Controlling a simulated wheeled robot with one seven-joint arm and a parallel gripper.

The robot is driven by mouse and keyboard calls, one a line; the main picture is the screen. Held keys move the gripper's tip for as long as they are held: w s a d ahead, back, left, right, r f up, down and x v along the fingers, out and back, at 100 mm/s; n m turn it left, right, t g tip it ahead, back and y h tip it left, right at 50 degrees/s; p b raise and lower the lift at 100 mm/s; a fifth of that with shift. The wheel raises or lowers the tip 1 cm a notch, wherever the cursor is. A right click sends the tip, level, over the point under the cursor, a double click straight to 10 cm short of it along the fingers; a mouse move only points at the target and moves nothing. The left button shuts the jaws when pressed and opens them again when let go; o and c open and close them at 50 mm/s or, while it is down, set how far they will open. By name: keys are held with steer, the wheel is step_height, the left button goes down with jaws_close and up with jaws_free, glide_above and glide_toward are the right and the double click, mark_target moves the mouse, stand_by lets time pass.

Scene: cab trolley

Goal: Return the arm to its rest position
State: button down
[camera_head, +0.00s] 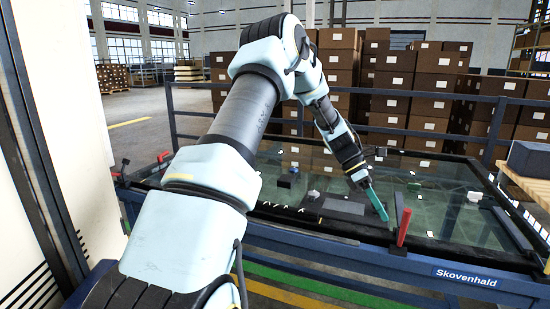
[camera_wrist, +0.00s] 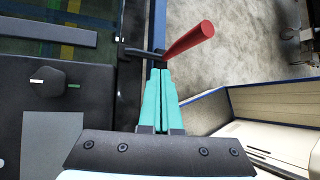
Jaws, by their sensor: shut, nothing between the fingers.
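My arm reaches forward from the lower left in the head view and bends down at its far end. My gripper (camera_head: 377,205) has teal fingers, which are shut with nothing between them. In the wrist view the two teal fingers of my gripper (camera_wrist: 160,75) lie side by side. The fingers are above the glass panel (camera_head: 450,210) on the blue trolley, left of a red clamp handle (camera_head: 404,226). In the wrist view the red handle (camera_wrist: 190,40) shows just beyond the fingertips; I cannot tell whether they touch.
The blue trolley frame (camera_head: 385,262) lies beneath my arm. A second red handle (camera_head: 163,156) is at its left end. A dark knob (camera_wrist: 43,78) shows in the wrist view. Stacked boxes (camera_head: 425,95) stand behind the trolley. A wooden table (camera_head: 528,182) is at the right.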

steer(key=s+a+r+m+t+y, duration=0.15)
steer(key=a+m, duration=0.25)
steer(key=a, duration=0.6)
steer(key=s+a+r+m+t+y, duration=0.1)
steer(key=s+a+m+t+y, duration=0.2)
steer(key=a, duration=0.6)
steer(key=s+a+r+m+t, duration=0.1)
steer(key=a+r+m+t, duration=0.3)
steer(key=a, duration=0.6)
steer(key=s+a+f+m+y, duration=0.1)
steer(key=s+a+m, duration=0.3)
steer(key=s+a, duration=0.2)
steer(key=shift+s+f+m+g+p, duration=0.25)
steer(key=shift+f+m+g+p, duration=0.05)
steer(key=shift+m+g+p, duration=0.15)
